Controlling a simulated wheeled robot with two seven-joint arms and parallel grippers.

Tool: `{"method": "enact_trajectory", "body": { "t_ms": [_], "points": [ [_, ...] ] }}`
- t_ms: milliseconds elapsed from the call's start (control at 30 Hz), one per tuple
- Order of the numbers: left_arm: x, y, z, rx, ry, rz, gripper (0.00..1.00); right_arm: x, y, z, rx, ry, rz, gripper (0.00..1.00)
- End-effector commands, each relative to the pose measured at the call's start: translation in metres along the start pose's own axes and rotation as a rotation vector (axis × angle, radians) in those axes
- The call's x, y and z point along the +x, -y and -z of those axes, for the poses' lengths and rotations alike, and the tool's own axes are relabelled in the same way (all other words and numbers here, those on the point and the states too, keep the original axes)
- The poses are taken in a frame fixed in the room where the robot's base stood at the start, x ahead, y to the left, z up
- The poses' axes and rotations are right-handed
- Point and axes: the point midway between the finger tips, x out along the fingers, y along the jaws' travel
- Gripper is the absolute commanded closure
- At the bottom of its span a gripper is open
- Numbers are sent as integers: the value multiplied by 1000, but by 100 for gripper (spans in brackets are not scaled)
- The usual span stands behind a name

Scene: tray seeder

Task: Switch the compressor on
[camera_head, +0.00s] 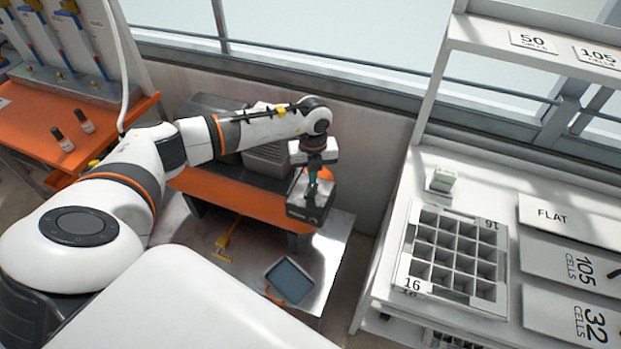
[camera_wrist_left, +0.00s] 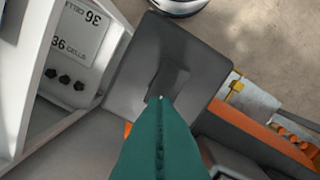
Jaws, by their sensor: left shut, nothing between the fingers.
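A dark grey box (camera_head: 310,209) stands at the right end of the orange bench in the head view; I take it to be part of the compressor. In the left wrist view the box's grey face (camera_wrist_left: 200,70) fills the middle. A darker raised piece (camera_wrist_left: 170,80), which looks like a switch, is on that face. My left gripper (camera_head: 312,188) is shut and empty, with its teal fingers pointing down at the box. In the wrist view the fingertips (camera_wrist_left: 160,99) are at the lower edge of the darker piece. I cannot tell whether they touch it or which way it is set.
A grey ribbed machine (camera_head: 268,155) sits on the orange bench (camera_head: 240,199) behind my left arm. A white shelf with a 16-cell tray (camera_head: 408,262) stands to the right. A blue-grey pan (camera_head: 289,280) lies low in front. A wall and window rail are behind.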

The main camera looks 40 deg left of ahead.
Motion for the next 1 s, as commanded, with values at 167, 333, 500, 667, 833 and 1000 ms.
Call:
{"method": "enact_trajectory", "body": {
  "t_ms": [167, 333, 500, 667, 833, 1000],
  "points": [
    [0, 0, 0, 0, 0, 0, 100, 0, 0, 0, 0, 0, 0, 64],
    [0, 0, 0, 0, 0, 0, 100, 0, -1, 0, 0, 0, -1, 64],
    [2, 0, 0, 0, 0, 0, 100, 1, -1, 0, 1, 0, -1, 64],
    [4, 0, 0, 0, 0, 0, 100, 3, -1, 0, 1, 0, -1, 64],
    [7, 0, 0, 0, 0, 0, 100, 5, -1, 0, 1, 0, -1, 64],
    [10, 0, 0, 0, 0, 0, 100, 7, -1, 0, 1, 0, -1, 64]
  ]
}}
